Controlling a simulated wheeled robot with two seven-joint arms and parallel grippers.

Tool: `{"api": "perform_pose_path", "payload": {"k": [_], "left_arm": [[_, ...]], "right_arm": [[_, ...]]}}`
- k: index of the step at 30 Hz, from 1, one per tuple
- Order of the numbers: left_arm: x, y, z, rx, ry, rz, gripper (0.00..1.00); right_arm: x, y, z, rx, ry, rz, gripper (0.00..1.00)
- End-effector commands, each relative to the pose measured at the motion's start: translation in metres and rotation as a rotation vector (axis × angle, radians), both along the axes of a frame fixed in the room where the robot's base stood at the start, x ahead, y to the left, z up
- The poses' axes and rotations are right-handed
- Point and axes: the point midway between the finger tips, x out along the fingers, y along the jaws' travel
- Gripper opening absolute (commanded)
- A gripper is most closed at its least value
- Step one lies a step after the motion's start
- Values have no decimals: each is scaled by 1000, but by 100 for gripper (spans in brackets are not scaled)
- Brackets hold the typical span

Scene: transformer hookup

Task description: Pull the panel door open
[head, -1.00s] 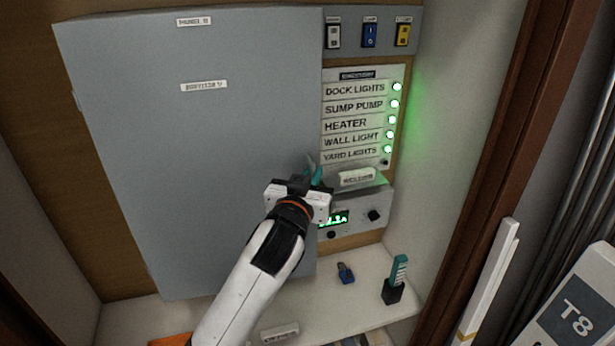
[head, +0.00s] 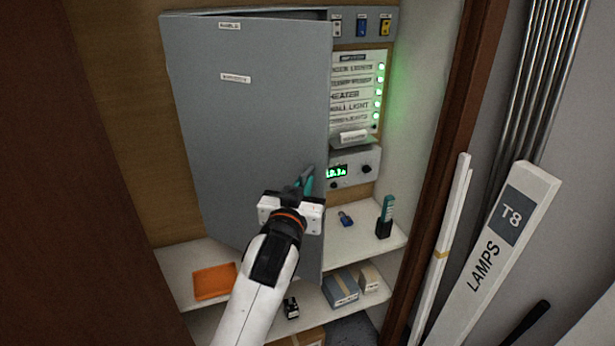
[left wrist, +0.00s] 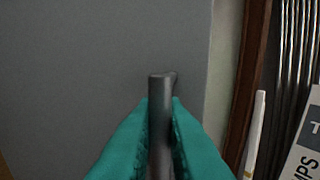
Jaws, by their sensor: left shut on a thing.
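The grey panel door (head: 255,120) stands a little ajar, its right edge swung out toward me and a dark gap showing along its top. My left gripper (head: 305,182) is at the door's right edge, below mid-height. In the left wrist view its teal fingers (left wrist: 160,140) are shut on the dark door handle (left wrist: 161,95), which stands out from the grey door face (left wrist: 80,60). My right gripper is not in view.
Right of the door are labelled rows with green lights (head: 378,90), switches (head: 361,27) and a meter (head: 338,171). A shelf below holds an orange tray (head: 214,281) and a teal-topped black block (head: 386,215). A lamp box (head: 500,250) and white tubes (head: 440,260) stand at right.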

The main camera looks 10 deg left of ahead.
Motion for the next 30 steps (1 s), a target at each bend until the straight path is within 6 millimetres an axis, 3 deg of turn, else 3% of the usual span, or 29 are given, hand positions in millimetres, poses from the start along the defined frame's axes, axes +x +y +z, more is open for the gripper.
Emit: {"api": "perform_pose_path", "payload": {"k": [9, 24, 25, 27, 30], "left_arm": [[-22, 11, 5, 2, -10, -109, 0], [-25, 13, 4, 0, -12, -124, 0], [-25, 13, 4, 0, -12, -124, 14], [-25, 13, 4, 0, -11, -123, 25], [-25, 13, 4, 0, -10, -123, 29]], "right_arm": [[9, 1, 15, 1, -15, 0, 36], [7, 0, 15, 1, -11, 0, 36], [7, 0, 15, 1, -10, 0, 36], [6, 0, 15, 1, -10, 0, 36], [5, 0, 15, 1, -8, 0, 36]]}}
